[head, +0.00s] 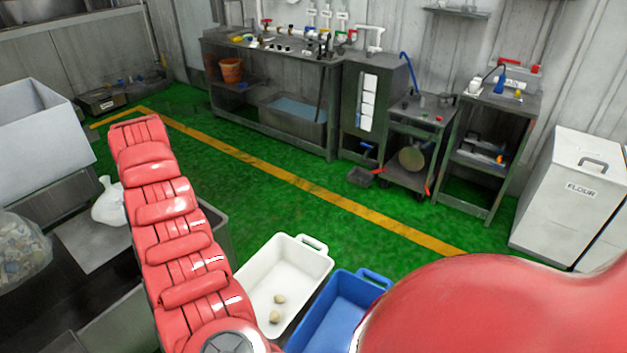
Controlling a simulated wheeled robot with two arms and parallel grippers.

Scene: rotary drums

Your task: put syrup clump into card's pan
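Two small beige lumps (277,307) lie in a white pan (262,262) on the floor side, low in the head view. I cannot tell whether either is the syrup clump. A blue pan (350,290) stands right beside the white one; the part of its inside that shows looks empty. No card shows on either pan, and my red arm parts hide some of both. My segmented red arm rises at the left and another red part of mine fills the lower right. Neither gripper's fingers show.
A dark bench at the left holds a white bag (110,203) and a clear bag of lumps (20,252). A grey bin (214,232) is partly behind my arm. Metal benches line the back wall. A white flour bin (570,195) stands right.

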